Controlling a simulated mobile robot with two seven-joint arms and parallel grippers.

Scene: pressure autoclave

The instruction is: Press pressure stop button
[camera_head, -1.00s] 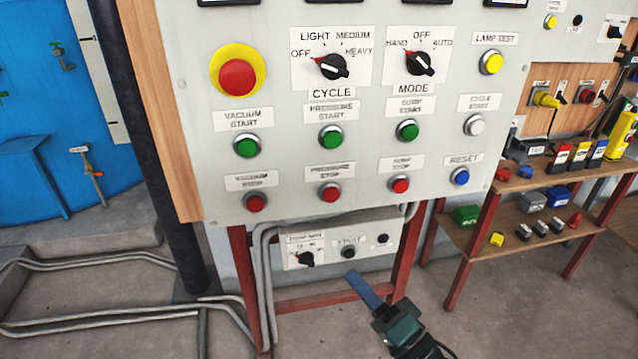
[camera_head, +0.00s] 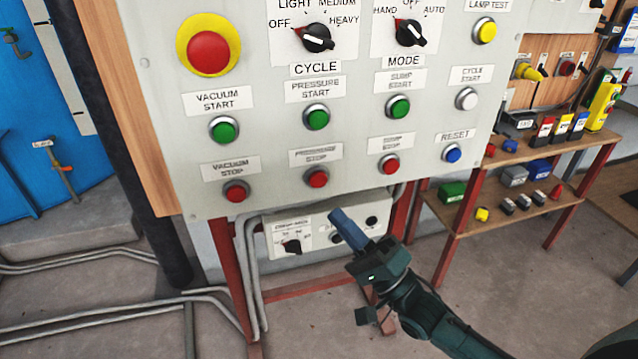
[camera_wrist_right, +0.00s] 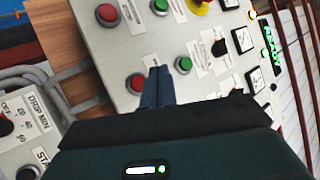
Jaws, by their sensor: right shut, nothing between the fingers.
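The pressure stop button (camera_head: 317,179) is a red round button in a metal ring on the grey control panel, under its label and below the green pressure start button (camera_head: 316,118). In the right wrist view, the red button just left of the fingertips appears to be the pressure stop button (camera_wrist_right: 136,84). My right gripper (camera_head: 340,217) has blue fingers shut with nothing between them. In the head view its tips are a little below and right of the button, apart from it. The fingers also show in the right wrist view (camera_wrist_right: 158,74). My left gripper is out of view.
The red vacuum stop button (camera_head: 236,191) is to the left and the red sump stop button (camera_head: 389,164) to the right. A small switch box (camera_head: 318,238) hangs below the panel, partly hidden by my gripper. Shelves (camera_head: 500,190) with small parts stand right.

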